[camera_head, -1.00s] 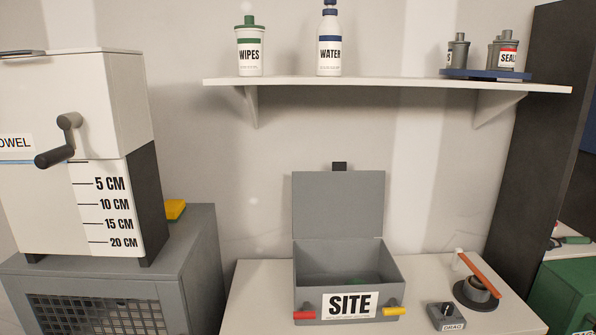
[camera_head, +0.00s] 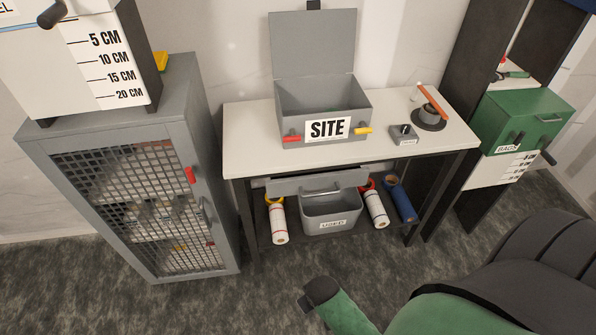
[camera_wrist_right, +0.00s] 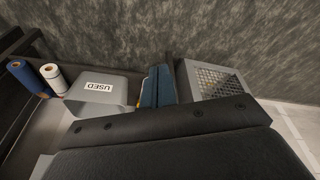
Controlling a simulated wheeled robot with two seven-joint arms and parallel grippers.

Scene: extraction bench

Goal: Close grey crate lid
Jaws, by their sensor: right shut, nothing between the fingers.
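The grey crate (camera_head: 292,123) marked SITE stands on the white bench top, near its left-middle. Its grey lid (camera_head: 314,43) stands up open at the back, with a dark tab on top. The crate has a red clip and a yellow clip on its front; something green shows inside. The crate is not seen in that view. My left gripper is not in view.
Below the white bench top (camera_head: 236,128) are a grey bin (camera_head: 331,207) and several rolls. A grey mesh-door cabinet (camera_head: 185,112) stands left, a green box (camera_head: 520,112) right. A grey switch box (camera_head: 403,138) sits right of the crate. Green and black shapes fill the lower right.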

